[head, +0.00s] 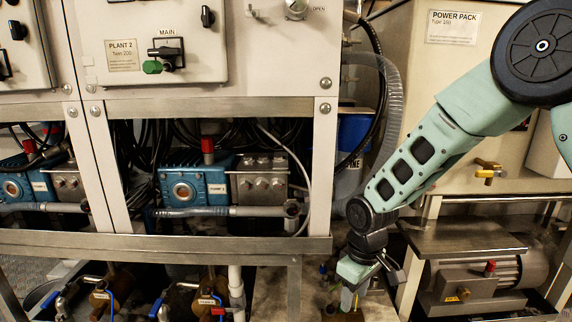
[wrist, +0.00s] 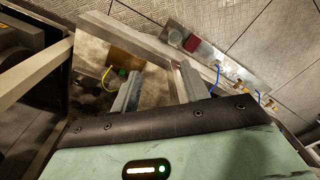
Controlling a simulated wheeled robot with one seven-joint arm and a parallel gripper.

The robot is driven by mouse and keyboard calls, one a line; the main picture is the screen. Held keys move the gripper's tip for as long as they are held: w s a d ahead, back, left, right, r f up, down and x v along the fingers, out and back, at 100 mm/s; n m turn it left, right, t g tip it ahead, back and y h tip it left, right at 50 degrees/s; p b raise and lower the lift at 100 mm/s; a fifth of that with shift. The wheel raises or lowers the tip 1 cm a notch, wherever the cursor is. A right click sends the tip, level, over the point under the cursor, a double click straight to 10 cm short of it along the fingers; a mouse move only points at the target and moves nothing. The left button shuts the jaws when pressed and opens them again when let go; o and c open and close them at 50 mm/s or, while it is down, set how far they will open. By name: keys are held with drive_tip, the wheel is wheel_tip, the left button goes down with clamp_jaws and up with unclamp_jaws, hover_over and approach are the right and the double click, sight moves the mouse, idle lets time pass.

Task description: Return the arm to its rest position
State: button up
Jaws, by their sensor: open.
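My arm comes in from the upper right in the head view and reaches down to my gripper (head: 356,285), which hangs low between the pump rack and the power pack stand. In the wrist view my gripper (wrist: 160,92) shows two grey fingers spread apart with nothing between them. The jaws are open and empty. The floor and a metal frame lie beyond the fingertips. The head view does not clearly show how far the fingertips are from the parts below.
The pump rack (head: 200,245) with blue pumps (head: 192,187) stands left of my gripper. The power pack cabinet (head: 455,80) and a motor (head: 475,280) stand to the right. A clear hose (head: 392,110) hangs behind my arm. In the wrist view, a metal plate with a red block (wrist: 193,43) lies ahead.

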drive_tip(key=s+r, duration=0.7)
drive_tip(key=s, duration=0.6)
drive_tip(key=s+r, duration=0.7)
drive_tip(key=s, duration=0.6)
wheel_tip(320, 180, up, 22)
drive_tip(key=p, duration=2.2)
drive_tip(key=shift+s+a+r+m+p, duration=0.15)
drive_tip(key=shift+a+m+p, duration=0.25)
